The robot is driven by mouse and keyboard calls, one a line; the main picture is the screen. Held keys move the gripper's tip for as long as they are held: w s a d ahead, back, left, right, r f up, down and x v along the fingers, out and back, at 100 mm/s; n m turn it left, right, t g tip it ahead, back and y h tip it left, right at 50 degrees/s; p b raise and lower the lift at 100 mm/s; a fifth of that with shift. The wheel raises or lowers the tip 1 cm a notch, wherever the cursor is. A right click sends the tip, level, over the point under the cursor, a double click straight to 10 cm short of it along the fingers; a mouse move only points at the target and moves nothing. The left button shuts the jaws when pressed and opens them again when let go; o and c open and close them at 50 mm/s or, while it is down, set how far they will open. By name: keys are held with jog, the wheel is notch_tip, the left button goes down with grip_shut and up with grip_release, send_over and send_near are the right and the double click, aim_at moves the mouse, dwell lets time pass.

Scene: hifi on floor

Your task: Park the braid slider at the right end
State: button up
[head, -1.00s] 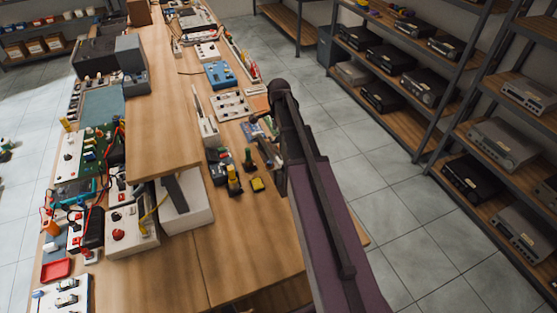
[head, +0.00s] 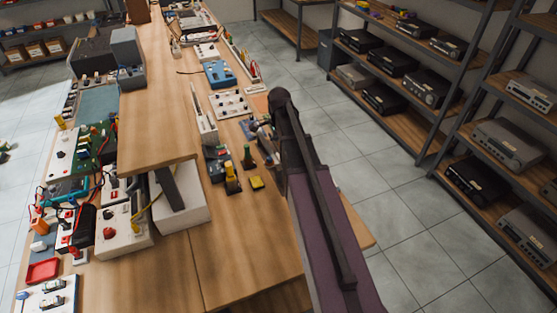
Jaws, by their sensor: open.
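My arm reaches up from the lower right over the right edge of the wooden bench (head: 225,265). My gripper (head: 267,147) is low behind the arm, near the bench's right side; only a small part shows, and its fingertips are mostly hidden. It is open, and I see nothing held in it. I cannot make out the braid slider in the head view. Small panels with knobs and sliders lie near the gripper, among them a white panel with dark knobs (head: 231,103), but they are too small to read.
A yellow block (head: 256,182), a dark yellow-topped part (head: 232,177) and a green-topped post (head: 248,157) stand left of my gripper. A raised wooden shelf (head: 158,110) runs along the bench. Metal racks (head: 440,140) with hi-fi units stand right, across clear tiled floor.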

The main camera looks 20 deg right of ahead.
aim_at(276, 160)
jog(key=shift+f+b, duration=3.1)
jog(key=shift+f, duration=0.3)
jog(key=c, duration=1.3)
jog(key=shift+w, duration=0.1)
jog(key=shift+c, duration=0.2)
